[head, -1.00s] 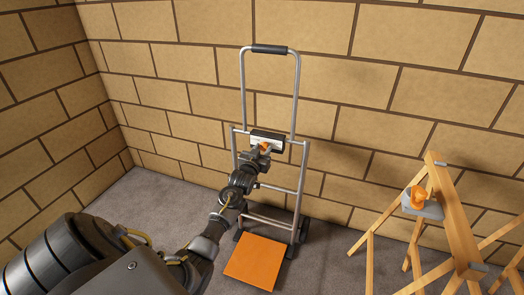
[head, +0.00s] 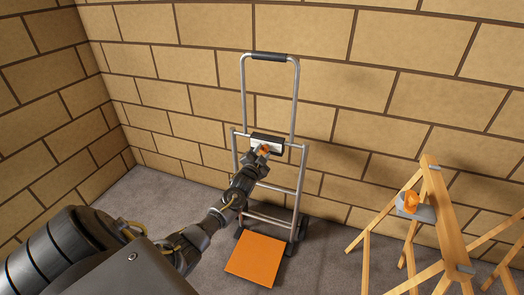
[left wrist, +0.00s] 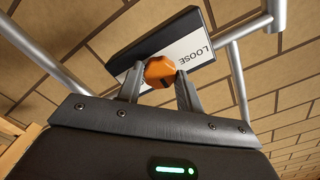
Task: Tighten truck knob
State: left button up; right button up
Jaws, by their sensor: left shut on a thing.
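The hand truck (head: 297,100) stands upright against the brick wall, with a grey tube frame and an orange toe plate (head: 257,259). A dark block with a white label (head: 267,140) sits across its frame. The label shows the word LOOSE in the left wrist view (left wrist: 196,47). The orange truck knob (left wrist: 160,71) is on the front of this block; it also shows in the head view (head: 264,149). My left gripper (left wrist: 160,82) is shut on the knob, one finger on each side. My right gripper is not in view.
A wooden trestle (head: 447,215) stands at the right with a small grey shelf (head: 417,212) holding an orange object (head: 408,202). The grey floor (head: 325,265) between truck and trestle is clear. The brick wall is close behind the truck.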

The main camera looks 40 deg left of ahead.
pick_arm(q)
jog(key=m+p, duration=0.2)
jog(key=m, duration=0.4)
jog(key=shift+r+m, duration=0.1)
jog(key=shift+m, duration=0.3)
jog(key=shift+m+p, duration=0.6)
jog(key=shift+m, duration=0.6)
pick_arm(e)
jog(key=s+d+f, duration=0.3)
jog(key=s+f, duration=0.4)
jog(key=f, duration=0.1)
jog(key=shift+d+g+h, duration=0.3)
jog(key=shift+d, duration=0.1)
pick_arm(q)
jog(key=o, duration=1)
jog(key=p+v, duration=0.1)
jog(key=v, duration=0.9)
jog(key=shift+s, duration=0.4)
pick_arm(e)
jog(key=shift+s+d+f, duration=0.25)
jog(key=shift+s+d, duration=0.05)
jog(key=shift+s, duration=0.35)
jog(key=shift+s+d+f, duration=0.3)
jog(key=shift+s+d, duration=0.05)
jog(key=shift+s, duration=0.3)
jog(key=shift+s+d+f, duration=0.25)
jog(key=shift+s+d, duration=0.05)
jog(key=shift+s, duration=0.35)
